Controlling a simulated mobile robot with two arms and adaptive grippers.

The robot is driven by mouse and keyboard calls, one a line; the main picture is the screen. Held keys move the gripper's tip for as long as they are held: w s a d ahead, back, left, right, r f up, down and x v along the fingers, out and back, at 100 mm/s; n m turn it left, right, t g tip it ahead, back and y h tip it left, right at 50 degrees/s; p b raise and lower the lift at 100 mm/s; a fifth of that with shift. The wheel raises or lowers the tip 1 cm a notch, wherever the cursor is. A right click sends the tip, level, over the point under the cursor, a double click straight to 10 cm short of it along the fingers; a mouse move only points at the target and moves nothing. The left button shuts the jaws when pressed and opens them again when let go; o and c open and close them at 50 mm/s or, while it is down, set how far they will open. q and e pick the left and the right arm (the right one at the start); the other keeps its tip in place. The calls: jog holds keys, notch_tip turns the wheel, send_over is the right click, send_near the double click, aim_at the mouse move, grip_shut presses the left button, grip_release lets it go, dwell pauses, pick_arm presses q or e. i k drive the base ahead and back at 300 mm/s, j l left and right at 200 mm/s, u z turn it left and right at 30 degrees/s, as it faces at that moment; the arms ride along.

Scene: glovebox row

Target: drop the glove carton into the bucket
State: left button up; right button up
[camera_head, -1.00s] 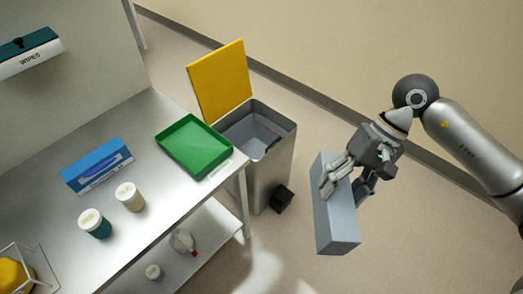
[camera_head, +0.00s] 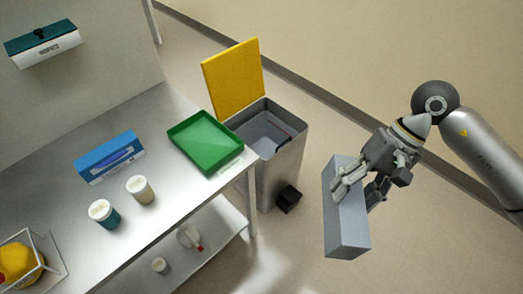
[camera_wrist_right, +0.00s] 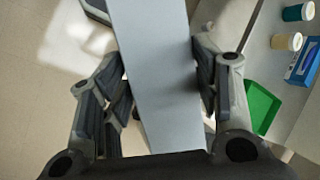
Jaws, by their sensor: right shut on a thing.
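The glove carton (camera_head: 345,232), a long plain grey-blue box, is in my right gripper (camera_head: 355,194) at the right of the head view. The gripper is shut on the carton's two long sides and holds it tilted above the floor. In the right wrist view the carton (camera_wrist_right: 155,45) runs lengthwise between the fingers (camera_wrist_right: 160,78). The bucket (camera_head: 284,168) is a grey bin with its yellow lid (camera_head: 233,80) raised. Its open mouth faces up, left of the carton and apart from it. My left gripper is not in view.
A steel table (camera_head: 75,207) stands left of the bucket. It bears a green tray (camera_head: 205,140), a blue glove box (camera_head: 108,157) and two jars with white lids. A black pedal (camera_head: 288,198) sticks out at the bucket's foot. Floor is clear between bucket and carton.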

aim_at(267, 156)
jog(key=i+l+u, duration=0.1)
jog(key=u, duration=0.3)
jog(key=i+l+u, duration=0.15)
jog(key=u, duration=0.25)
jog(key=i+l+u, duration=0.1)
jog(key=u, duration=0.25)
jog(key=i+l+u, duration=0.1)
jog(key=l, duration=0.4)
jog(key=i+l+u, duration=0.1)
jog(key=l, duration=0.4)
jog(key=i+l+u, duration=0.15)
jog(key=l, duration=0.4)
jog(key=i+l+u, duration=0.1)
jog(key=l, duration=0.4)
jog(key=i, duration=0.05)
